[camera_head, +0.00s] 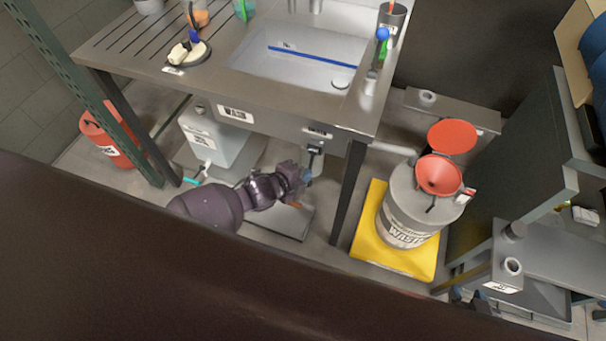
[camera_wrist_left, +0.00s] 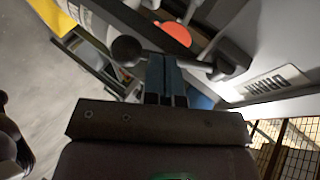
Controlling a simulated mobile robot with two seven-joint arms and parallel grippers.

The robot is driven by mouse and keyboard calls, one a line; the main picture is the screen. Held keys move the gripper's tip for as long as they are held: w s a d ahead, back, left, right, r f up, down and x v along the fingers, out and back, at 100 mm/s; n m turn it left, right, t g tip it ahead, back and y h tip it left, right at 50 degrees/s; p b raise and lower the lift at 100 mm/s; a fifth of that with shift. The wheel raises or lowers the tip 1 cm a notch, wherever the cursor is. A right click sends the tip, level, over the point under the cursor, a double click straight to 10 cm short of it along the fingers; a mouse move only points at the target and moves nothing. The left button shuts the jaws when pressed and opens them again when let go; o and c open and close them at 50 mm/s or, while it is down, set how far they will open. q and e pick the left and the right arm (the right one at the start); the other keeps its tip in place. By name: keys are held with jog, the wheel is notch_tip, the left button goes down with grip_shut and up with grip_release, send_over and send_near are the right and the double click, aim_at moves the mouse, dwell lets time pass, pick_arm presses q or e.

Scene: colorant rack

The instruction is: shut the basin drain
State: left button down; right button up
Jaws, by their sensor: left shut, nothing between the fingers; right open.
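The steel basin (camera_head: 310,65) is set in the bench top, with a round drain fitting (camera_head: 341,83) in its floor at the right. Below the bench front, a dark drain valve (camera_head: 315,150) hangs under a small label. In the left wrist view, the valve's grey bar and round knob (camera_wrist_left: 126,50) lie beyond the fingers, near a label (camera_wrist_left: 265,86) reading DRAIN. My left gripper (camera_head: 303,180) is shut and empty close to the valve; its fingers (camera_wrist_left: 165,80) overlap the bar, and contact is unclear. My right gripper (camera_head: 468,298) is open, mostly hidden at lower right.
A waste drum (camera_head: 405,205) with a red funnel (camera_head: 438,175) stands on a yellow tray (camera_head: 368,240) right of the bench leg (camera_head: 348,190). A white jerrycan (camera_head: 215,140) and a red container (camera_head: 112,140) stand at left. A flat grey plate (camera_head: 285,222) lies below my left gripper.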

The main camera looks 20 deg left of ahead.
pick_arm(q)
jog(key=shift+w+f, duration=0.35)
pick_arm(e)
jog(key=shift+s+f, duration=0.65)
jog(key=shift+w+r, duration=0.15)
jog(key=shift+w, duration=0.15)
